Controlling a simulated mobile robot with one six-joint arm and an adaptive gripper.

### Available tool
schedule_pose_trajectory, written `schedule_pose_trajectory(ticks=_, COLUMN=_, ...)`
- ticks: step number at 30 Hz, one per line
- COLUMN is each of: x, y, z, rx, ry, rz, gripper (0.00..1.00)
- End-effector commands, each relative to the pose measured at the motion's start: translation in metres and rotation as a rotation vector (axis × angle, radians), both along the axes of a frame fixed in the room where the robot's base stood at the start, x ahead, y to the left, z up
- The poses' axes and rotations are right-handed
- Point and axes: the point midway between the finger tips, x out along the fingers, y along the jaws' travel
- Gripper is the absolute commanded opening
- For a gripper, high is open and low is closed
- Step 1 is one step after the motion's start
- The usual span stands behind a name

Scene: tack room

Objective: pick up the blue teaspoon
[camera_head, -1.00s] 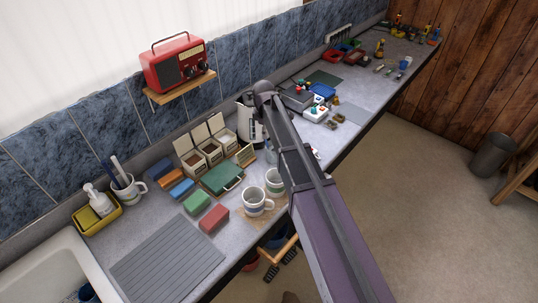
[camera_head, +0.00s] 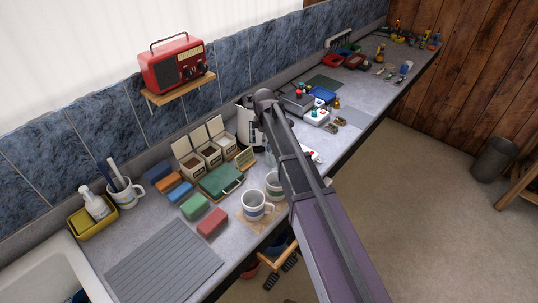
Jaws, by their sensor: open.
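I cannot pick out a blue teaspoon for certain in this view. A white mug (camera_head: 121,193) at the left of the counter holds upright handles, one dark blue and one pale; what they belong to is too small to tell. Two more striped mugs stand near the counter's front edge: one (camera_head: 256,205) in full view, the other (camera_head: 274,184) partly behind my arm. My arm reaches up from the bottom right across the counter. My gripper is not visible, and the arm covers part of the counter behind it.
A grey ribbed mat (camera_head: 163,266) lies beside the sink (camera_head: 45,270). Coloured blocks (camera_head: 211,222), a green case (camera_head: 221,181), open boxes (camera_head: 208,154) and a kettle (camera_head: 246,122) crowd the middle. A red radio (camera_head: 177,66) sits on a wall shelf.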

Motion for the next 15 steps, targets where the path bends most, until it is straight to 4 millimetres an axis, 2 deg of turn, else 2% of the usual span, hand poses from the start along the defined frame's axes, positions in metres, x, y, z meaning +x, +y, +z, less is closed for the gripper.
schedule_pose_trajectory(ticks=15, x=0.003, y=-0.001, z=-0.04, rx=0.0, ry=0.0, rz=0.0, gripper=0.56)
